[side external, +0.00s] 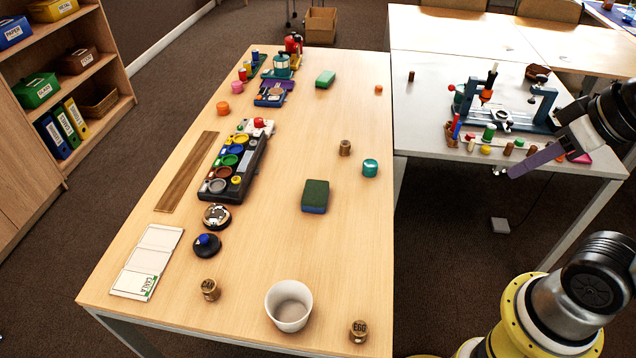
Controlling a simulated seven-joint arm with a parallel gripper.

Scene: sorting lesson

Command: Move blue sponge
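The blue sponge (315,196) lies flat on the wooden table, right of its middle. Its top is dark green and its blue body shows along the front edge.
A white cup (289,304) stands in front. A dark tray of coloured cups (234,168) is left. Bare wood surrounds the sponge.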

